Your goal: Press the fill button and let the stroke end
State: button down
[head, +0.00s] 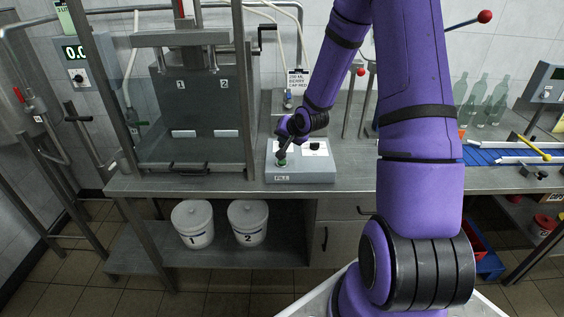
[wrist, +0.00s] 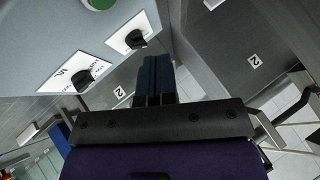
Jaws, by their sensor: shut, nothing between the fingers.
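The grey fill box (head: 300,175) stands on the steel bench, with a FILL label on its front. Its green button (head: 281,163) sits at the left of the sloped top and also shows cut off at the top edge of the wrist view (wrist: 99,3). My gripper (head: 281,153) is shut and empty, with its tips pointing down just above or at the green button. I cannot tell whether they touch it. In the wrist view the dark fingers (wrist: 155,68) are together, apart from the button in the picture.
Two black knobs on white plates (wrist: 135,39) are on the box beside the button. A guarded cabinet (head: 195,110) marked 1 and 2 stands just left. Lidded buckets (head: 193,224) sit on the shelf below. Bottles (head: 485,100) and a blue conveyor (head: 485,156) are at right.

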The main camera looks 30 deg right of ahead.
aim_at(284, 161)
jog(key=shift+f, duration=2.95)
jog(key=shift+f, duration=0.15)
jog(key=shift+f, duration=0.25)
jog(key=shift+f, duration=0.45)
dwell(0.4)
jog(key=shift+r, duration=0.85)
jog(key=shift+r, duration=2.55)
